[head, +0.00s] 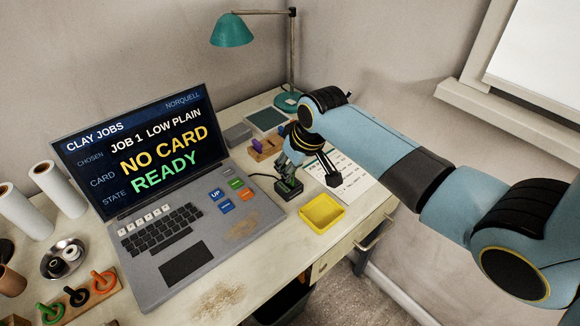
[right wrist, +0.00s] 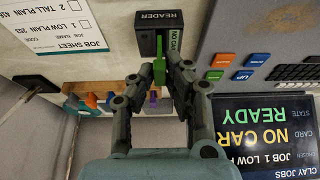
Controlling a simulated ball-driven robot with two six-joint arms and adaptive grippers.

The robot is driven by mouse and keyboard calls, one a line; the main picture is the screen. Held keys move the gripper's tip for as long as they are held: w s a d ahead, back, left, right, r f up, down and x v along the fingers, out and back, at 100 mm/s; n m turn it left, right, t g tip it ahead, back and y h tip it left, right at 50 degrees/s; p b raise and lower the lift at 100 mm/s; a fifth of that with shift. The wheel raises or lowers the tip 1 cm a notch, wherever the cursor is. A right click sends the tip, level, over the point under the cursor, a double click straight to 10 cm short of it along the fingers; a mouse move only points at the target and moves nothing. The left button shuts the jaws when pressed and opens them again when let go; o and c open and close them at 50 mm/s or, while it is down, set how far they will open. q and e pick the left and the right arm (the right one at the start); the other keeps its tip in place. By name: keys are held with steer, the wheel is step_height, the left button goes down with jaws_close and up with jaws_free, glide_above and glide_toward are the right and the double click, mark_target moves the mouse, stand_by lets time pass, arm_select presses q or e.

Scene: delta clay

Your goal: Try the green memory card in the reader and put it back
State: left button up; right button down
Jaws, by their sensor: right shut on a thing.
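The green memory card (right wrist: 160,68) is held upright in the right wrist view between the fingertips of my right gripper (right wrist: 168,78), which is shut on it. The card's far end is at the black reader (right wrist: 150,20); I cannot tell whether it has entered the slot. The reader's small display reads NO CARD. In the head view my right gripper (head: 289,176) is just above the reader (head: 288,189) and hides the card. The wooden card rack (head: 258,154) stands behind it, with orange, blue and purple cards in the wrist view. My left gripper is not in view.
The laptop (head: 185,262), left of the reader, shows NO CARD and READY. A yellow tray (head: 322,229) is in front of the reader. A job sheet (head: 353,184) lies to its right. A teal lamp (head: 233,31) stands at the back.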

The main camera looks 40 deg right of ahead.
steer(key=shift+p, duration=0.7)
stand_by(0.7)
steer(key=shift+f, duration=0.25)
steer(key=shift+f+b, duration=0.65)
steer(key=shift+f, duration=0.25)
steer(key=c, duration=0.9)
jaws_free()
steer(key=shift+c, duration=0.2)
steer(key=shift+r, duration=0.15)
step_height(320, 180, up, 7)
steer(key=p, duration=0.8)
